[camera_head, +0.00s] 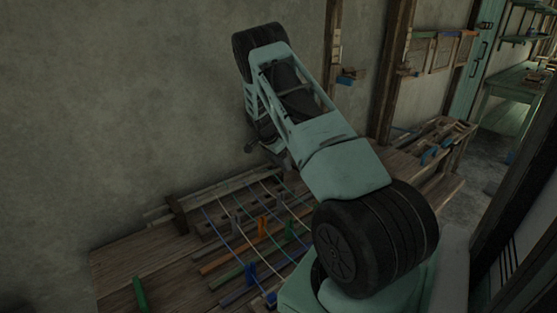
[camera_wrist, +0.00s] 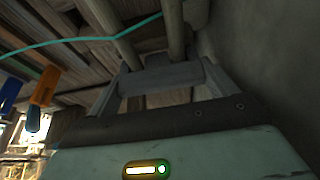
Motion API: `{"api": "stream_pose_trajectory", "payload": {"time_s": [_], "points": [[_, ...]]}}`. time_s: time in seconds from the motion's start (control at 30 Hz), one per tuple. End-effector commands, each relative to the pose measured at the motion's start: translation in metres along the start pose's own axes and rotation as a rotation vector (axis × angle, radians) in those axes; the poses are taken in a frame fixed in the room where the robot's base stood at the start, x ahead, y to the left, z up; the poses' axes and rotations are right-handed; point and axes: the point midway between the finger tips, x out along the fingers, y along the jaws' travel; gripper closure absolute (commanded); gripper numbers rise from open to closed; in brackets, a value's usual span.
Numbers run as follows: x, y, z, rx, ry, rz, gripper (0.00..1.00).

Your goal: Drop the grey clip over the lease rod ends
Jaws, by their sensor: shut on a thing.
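My gripper (camera_wrist: 162,88) is shut on the grey clip (camera_wrist: 162,77), which lies crosswise between the two fingers in the wrist view. Two wooden lease rods, a left rod (camera_wrist: 104,18) and a right rod (camera_wrist: 176,30), run beyond the clip. Whether the clip touches them cannot be told. In the head view, the two rods (camera_head: 222,186) lie side by side at the back of the loom, near the wall. My arm reaches down toward their right part there, and the fingers and clip are hidden.
Coloured threads (camera_head: 222,228) cross the loom bars; a teal thread (camera_wrist: 80,39) crosses the rods in the wrist view. The wall (camera_wrist: 270,60) is close on the right in the wrist view.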

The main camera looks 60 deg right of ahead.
Motion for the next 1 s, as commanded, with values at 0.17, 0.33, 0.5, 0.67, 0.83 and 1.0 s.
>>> {"api": "stream_pose_trajectory", "payload": {"time_s": [0.17,0.33,0.5,0.67,0.83,1.0], "points": [[-0.001,0.000,0.000,0.000,0.000,0.000,0.04],[-0.001,0.000,0.000,0.000,0.000,0.000,0.00],[-0.005,0.000,0.000,0.000,0.000,-0.001,0.00],[-0.026,-0.001,0.001,0.001,0.000,-0.004,0.00],[-0.066,-0.002,0.001,0.000,0.001,-0.007,0.00],[-0.106,-0.001,0.001,0.000,0.001,-0.005,0.00]]}}
